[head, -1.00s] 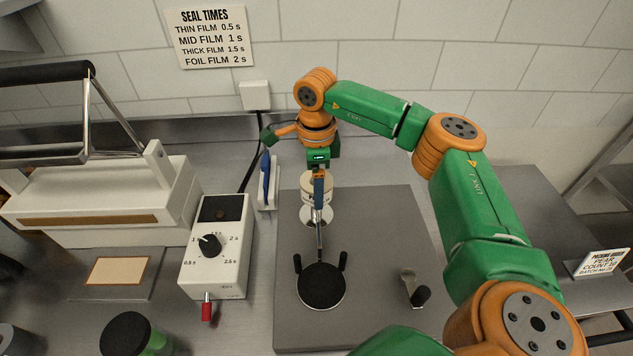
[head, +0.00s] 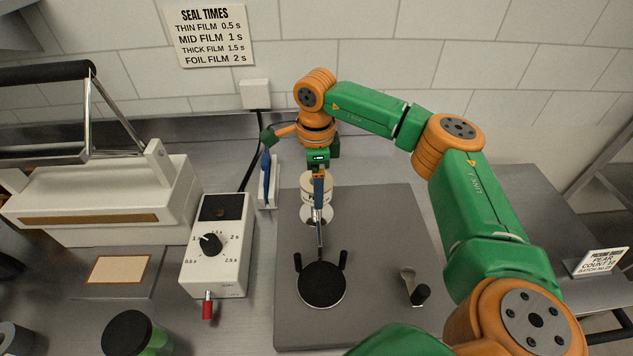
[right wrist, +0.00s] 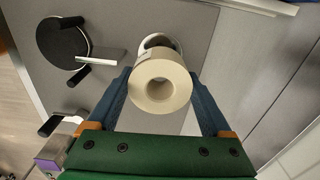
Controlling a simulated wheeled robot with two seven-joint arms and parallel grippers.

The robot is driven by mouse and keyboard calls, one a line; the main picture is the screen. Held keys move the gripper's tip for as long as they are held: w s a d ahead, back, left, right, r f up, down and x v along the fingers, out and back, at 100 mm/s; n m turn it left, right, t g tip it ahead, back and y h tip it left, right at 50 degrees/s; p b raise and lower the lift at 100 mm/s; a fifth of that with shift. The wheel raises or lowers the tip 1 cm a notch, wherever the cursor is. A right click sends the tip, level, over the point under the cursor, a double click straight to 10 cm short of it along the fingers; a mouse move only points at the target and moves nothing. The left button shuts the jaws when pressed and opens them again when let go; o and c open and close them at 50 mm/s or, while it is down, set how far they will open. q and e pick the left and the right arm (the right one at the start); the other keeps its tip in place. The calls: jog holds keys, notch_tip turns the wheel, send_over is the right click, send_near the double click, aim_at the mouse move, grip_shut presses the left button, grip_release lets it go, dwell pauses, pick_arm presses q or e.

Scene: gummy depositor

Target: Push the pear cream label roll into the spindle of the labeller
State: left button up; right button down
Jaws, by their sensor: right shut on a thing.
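The cream label roll (right wrist: 162,83) sits between the two fingers of my right gripper (right wrist: 163,100), which is shut on it. In the head view the roll (head: 308,186) shows partly behind the gripper (head: 318,195). A shiny round metal part (right wrist: 158,41), seemingly the labeller's spindle, lies just beyond the roll in the wrist view. I cannot tell whether the roll is on it. The labeller's grey base plate (head: 385,250) carries a black round disc (head: 321,285) with two posts and a crank (head: 418,292). My left gripper is not in view.
A white control box (head: 216,245) with a dial and red lever stands left of the plate. A sealing machine (head: 90,215) is further left. A blue-handled item (head: 265,178) stands in a white holder behind. A small sign (head: 598,262) stands at right.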

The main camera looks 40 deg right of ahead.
jog(key=shift+f+b, duration=2.25)
jog(key=shift+f, duration=0.9)
jog(key=shift+r, duration=0.1)
grip_release()
notch_tip(320, 180, up, 6)
jog(key=shift+r+b, duration=0.25)
jog(key=shift+b, duration=0.4)
jog(key=shift+r, duration=0.3)
